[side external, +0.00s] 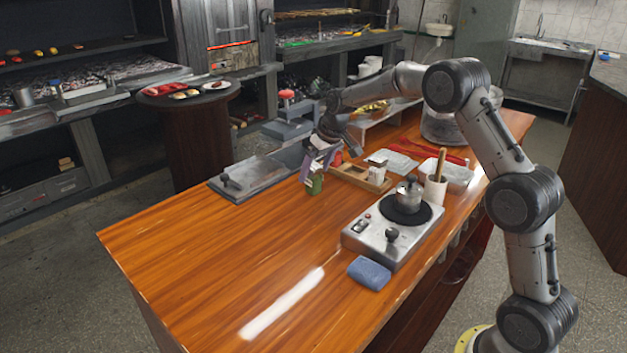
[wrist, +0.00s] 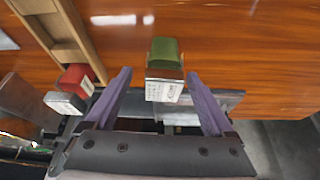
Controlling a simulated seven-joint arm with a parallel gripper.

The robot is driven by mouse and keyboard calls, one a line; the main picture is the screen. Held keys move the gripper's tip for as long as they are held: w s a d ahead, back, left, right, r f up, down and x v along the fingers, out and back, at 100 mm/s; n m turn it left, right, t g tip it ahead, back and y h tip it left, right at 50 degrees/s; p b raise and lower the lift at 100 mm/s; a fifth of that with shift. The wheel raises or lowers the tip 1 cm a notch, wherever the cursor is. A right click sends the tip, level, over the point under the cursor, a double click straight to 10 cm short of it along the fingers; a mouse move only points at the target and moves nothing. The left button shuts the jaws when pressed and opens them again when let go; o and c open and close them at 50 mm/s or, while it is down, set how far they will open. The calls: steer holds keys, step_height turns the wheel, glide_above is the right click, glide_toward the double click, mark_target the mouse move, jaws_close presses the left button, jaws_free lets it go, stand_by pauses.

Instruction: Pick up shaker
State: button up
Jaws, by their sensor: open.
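A green shaker with a silver, labelled end (wrist: 165,68) is between the open purple fingers of my gripper (wrist: 157,76) in the wrist view, with gaps on both sides. The green shaker also shows in the side view (side external: 314,186), on the wooden counter just below my gripper (side external: 319,160). A similar red shaker (wrist: 74,78) with a silver end is left of the fingers in the wrist view. In the side view the red one (side external: 337,160) is partly hidden behind the gripper.
A wooden tray (side external: 349,179) is right of the green shaker. A hot plate (side external: 374,239) bears a small pot (side external: 409,191), with a blue sponge (side external: 369,272) in front. A dark grey slab (side external: 246,184) is to the left. The counter's front left (side external: 190,260) is clear.

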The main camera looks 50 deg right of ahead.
mark_target(311, 179)
steer(key=x, duration=0.4)
steer(key=shift+a+f, duration=0.2)
steer(key=shift+f, duration=0.05)
steer(key=shift+r, duration=0.1)
jaws_close()
